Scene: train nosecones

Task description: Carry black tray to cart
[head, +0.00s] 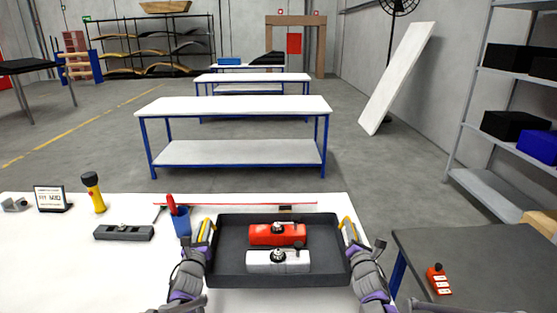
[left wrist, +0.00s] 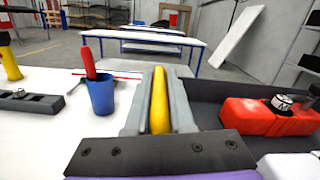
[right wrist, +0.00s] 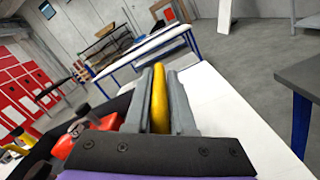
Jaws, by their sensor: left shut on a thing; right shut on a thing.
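The black tray (head: 320,275) is at the front edge of the white table, level, with a red part (head: 268,234) and a white part (head: 268,262) in it, each with a dark knob. It has a yellow handle at each end. My left gripper (head: 207,231) is shut on the left handle, which shows yellow between the fingers in the left wrist view (left wrist: 160,100). My right gripper (head: 349,231) is shut on the right handle, also seen in the right wrist view (right wrist: 160,98). I cannot tell whether the tray touches the table. No cart is clearly identifiable.
On the white table (head: 60,260) are a blue cup (head: 181,222) with a red-handled tool, a grey device (head: 124,233), a yellow flashlight (head: 94,192) and a small sign (head: 50,198). A dark table (head: 470,250) at right holds an orange-red item (head: 438,280). Floor lies between the tables.

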